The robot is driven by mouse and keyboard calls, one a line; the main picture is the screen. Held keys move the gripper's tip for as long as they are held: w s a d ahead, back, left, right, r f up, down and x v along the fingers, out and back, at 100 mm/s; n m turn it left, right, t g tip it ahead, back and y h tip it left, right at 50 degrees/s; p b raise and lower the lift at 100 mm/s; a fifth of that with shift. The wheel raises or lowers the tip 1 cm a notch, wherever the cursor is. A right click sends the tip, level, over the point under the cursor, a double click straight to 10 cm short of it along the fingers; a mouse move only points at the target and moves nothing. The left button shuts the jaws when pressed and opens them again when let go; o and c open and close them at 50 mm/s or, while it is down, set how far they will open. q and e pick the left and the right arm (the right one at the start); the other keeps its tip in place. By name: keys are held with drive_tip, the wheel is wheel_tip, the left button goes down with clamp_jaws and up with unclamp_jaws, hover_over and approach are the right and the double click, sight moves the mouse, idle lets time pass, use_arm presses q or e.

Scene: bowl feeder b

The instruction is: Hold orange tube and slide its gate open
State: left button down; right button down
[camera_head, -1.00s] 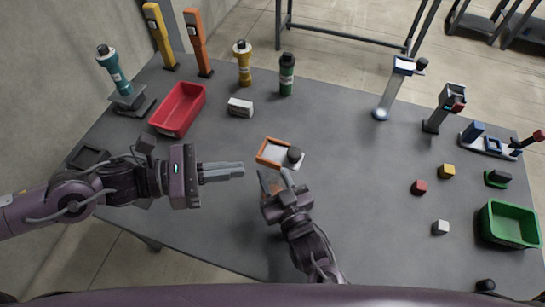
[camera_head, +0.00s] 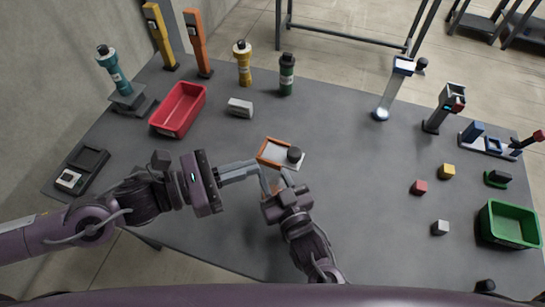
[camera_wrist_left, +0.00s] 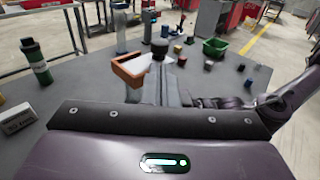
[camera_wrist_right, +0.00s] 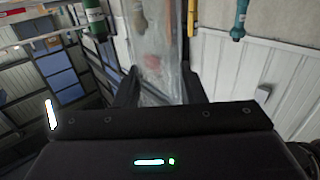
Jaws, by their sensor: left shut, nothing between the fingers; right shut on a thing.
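The orange tube (camera_head: 265,152) is seen from above: an orange collar with a pale gate plate (camera_head: 280,150) and a dark round knob (camera_head: 294,154) at its right. My right gripper (camera_head: 275,177) is shut on the tube just below the collar. In the right wrist view the clear tube body (camera_wrist_right: 155,50) stands between its fingers. My left gripper (camera_head: 258,167) is shut and empty, its tips beside the lower left of the collar. In the left wrist view the collar (camera_wrist_left: 127,72) and knob (camera_wrist_left: 159,46) are close beyond those fingers. Contact with the gate cannot be told.
A red bin (camera_head: 178,110) and a white block (camera_head: 240,108) lie left of centre. A blue-topped clear tube (camera_head: 392,90) stands at the right. Small cubes and a green bin (camera_head: 510,224) are at the far right. The table right of the held tube is clear.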

sight(296, 170)
use_arm(q)
drive_tip(key=x, duration=0.6)
drive_tip(key=d, duration=0.1)
drive_tip(key=s+d, duration=0.1)
drive_tip(key=d, duration=0.1)
drive_tip(key=s+d, duration=0.1)
drive_tip(key=shift+d, duration=0.25)
use_arm(e)
drive_tip(key=shift+a, duration=0.15)
use_arm(q)
drive_tip(key=shift+a, duration=0.1)
drive_tip(key=v, duration=1.4)
drive_tip(key=shift+w+f, duration=0.1)
drive_tip(key=shift+w, duration=0.05)
